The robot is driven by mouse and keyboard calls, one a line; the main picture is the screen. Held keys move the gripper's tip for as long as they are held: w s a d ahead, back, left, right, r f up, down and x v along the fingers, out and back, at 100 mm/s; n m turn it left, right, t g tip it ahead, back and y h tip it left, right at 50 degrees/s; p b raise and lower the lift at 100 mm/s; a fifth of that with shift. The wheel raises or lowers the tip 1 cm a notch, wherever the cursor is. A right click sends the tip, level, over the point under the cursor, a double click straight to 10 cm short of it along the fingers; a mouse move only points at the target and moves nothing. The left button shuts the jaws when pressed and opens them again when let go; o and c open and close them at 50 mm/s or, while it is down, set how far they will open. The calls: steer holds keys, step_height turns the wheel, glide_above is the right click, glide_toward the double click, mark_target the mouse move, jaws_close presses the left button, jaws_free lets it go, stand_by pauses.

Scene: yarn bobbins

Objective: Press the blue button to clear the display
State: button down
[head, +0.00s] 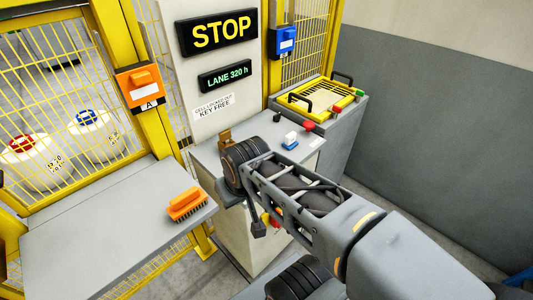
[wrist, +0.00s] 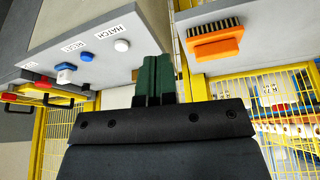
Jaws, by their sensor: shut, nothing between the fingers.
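The console (head: 253,131) has a blue button (wrist: 86,57) on its top, beside a label that seems to read RESET. A white round button (wrist: 121,45) sits beside it, labelled HATCH. My gripper (wrist: 156,58) is shut and empty, its dark green fingers close together. In the head view my arm covers part of the console and I cannot make out the blue button. The display (head: 226,76) is lit with LANE 320 h.
A blue-and-white block (head: 290,140) and a red button (head: 277,117) are on the console. A grey shelf (head: 95,235) at left holds an orange brush (head: 186,204). Yellow mesh fence (head: 60,95) stands behind. A STOP sign (head: 218,33) hangs above the display.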

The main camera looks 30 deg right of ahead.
steer(key=w+d+r+m+y+p, duration=0.1)
steer(key=w+d+m+y+p, duration=0.25)
steer(key=w+d+m, duration=0.65)
steer(key=w+d+f+m+t+p, duration=0.2)
steer(key=w+d+m, duration=0.5)
steer(key=d+m, duration=0.5)
steer(key=shift+d+f+m+t, duration=0.45)
steer(key=shift+f+t, duration=0.15)
steer(key=shift+t, duration=0.6)
steer(key=shift+f, duration=0.15)
step_height(320, 180, down, 8)
steer(key=b, duration=0.7)
steer(key=shift+f, duration=0.25)
steer(key=shift+f, duration=0.15)
steer(key=shift+f+b, duration=0.3)
steer(key=shift+b, duration=0.2)
